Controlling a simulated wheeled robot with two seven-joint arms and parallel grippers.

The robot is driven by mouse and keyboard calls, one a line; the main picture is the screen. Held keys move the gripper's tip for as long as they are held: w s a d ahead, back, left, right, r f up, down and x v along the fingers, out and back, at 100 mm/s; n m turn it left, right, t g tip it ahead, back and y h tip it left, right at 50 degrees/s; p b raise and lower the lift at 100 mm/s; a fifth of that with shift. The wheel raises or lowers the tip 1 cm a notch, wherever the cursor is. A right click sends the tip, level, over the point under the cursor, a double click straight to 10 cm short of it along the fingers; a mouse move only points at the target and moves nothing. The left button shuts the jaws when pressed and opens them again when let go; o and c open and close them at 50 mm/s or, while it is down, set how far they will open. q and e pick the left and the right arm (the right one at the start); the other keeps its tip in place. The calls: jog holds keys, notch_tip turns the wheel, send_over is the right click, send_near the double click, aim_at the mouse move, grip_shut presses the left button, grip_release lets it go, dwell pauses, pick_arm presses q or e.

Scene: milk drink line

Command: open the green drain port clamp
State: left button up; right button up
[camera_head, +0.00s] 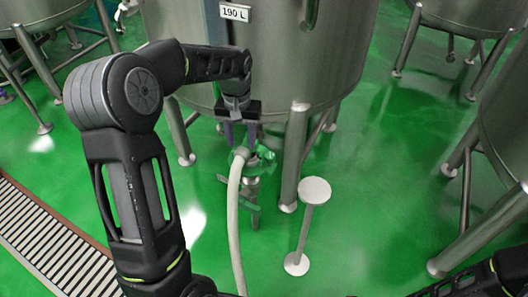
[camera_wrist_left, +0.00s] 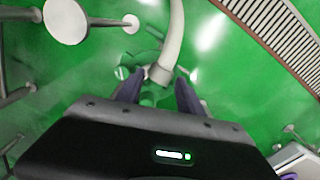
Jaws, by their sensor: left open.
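The green drain port clamp (camera_head: 238,158) sits around the joint under the 190 L tank (camera_head: 275,50), where a pale hose (camera_head: 234,205) meets the port. It blends with the green floor, so its outline and latch are hard to make out. My left gripper (camera_head: 240,138) points down just above the clamp, with its fingers apart and nothing visibly held. In the left wrist view, the hose end (camera_wrist_left: 160,74) and the green clamp (camera_wrist_left: 148,92) lie between and beyond the two fingers of my left gripper (camera_wrist_left: 158,92). I cannot tell whether the fingers touch the clamp. My right gripper is out of view.
A pale round-topped post (camera_head: 314,190) stands right of the port. Steel tank legs (camera_head: 294,155) rise close by. A floor drain grate (camera_head: 50,240) runs along the left. Other tanks stand at the right and back. The green floor (camera_head: 380,220) at the right is open.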

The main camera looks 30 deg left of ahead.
aim_at(241, 158)
pick_arm(q)
jog(key=shift+w+a+r, duration=0.1)
jog(key=shift+a+r, duration=0.25)
jog(key=shift+r, duration=0.15)
notch_tip(241, 158, down, 8)
jog(key=shift+r+b, duration=0.1)
jog(key=shift+b, duration=0.25)
jog(key=shift+c, duration=0.4)
grip_shut()
dwell(1.0)
